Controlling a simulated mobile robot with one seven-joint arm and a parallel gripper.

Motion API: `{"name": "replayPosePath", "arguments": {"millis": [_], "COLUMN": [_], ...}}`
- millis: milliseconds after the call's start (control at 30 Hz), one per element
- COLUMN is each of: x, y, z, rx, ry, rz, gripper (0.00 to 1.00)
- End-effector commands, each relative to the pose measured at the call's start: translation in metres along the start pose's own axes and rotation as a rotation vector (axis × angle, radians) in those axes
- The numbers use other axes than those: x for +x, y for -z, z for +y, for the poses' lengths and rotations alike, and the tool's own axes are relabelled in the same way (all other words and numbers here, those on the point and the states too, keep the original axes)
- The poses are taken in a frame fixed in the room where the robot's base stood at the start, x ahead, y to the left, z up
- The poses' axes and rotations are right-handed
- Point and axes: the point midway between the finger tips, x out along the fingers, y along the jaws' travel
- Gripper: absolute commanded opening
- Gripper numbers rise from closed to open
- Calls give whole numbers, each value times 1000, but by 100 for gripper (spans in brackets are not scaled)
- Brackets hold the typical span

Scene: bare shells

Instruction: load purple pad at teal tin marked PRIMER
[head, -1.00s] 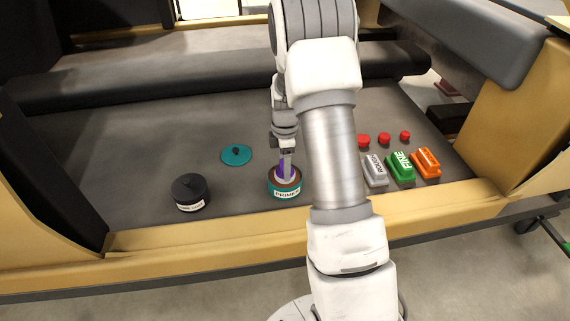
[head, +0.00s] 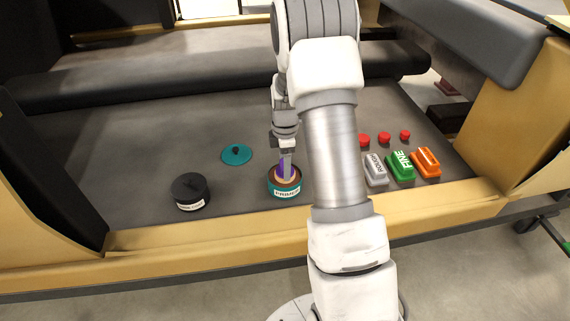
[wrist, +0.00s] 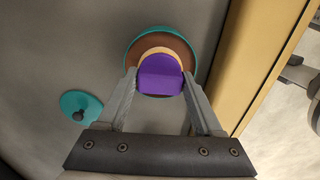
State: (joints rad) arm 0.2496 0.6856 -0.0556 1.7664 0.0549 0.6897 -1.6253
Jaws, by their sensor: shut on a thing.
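The teal tin marked PRIMER (head: 285,192) stands open near the front edge of the dark surface, with brown contents inside its rim. It also shows in the wrist view (wrist: 194,37). My gripper (head: 286,165) is directly above the tin, pointing down. In the wrist view my gripper (wrist: 160,82) is shut on the purple pad (wrist: 160,76), whose pale tan underside rim shows. The pad is over or in the tin's mouth; I cannot tell whether it touches the brown contents. The teal lid (head: 236,154) lies flat on the surface to the left, and in the wrist view (wrist: 80,108).
A lidded black tin (head: 190,193) stands at the left. To the right are a grey block marked ROUGH (head: 375,170), a green block marked FINE (head: 400,167) and an orange block (head: 426,163). Red round pieces (head: 384,138) sit behind them. A yellow ledge (head: 160,242) borders the front.

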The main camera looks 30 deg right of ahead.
Motion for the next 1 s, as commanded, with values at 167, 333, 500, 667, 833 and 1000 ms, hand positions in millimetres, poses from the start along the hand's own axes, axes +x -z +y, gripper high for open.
{"name": "replayPosePath", "arguments": {"millis": [167,333,500,667,833,1000], "x": [0,-12,-27,-40,-53,-67], "y": [0,0,0,0,0,0], "z": [-1,0,0,0,0,0], "rx": [0,0,-1,-1,0,1], "ry": [2,2,1,1,0,0], "rz": [-1,0,0,0,0,0], "gripper": [23,23,23,23,23,23]}}
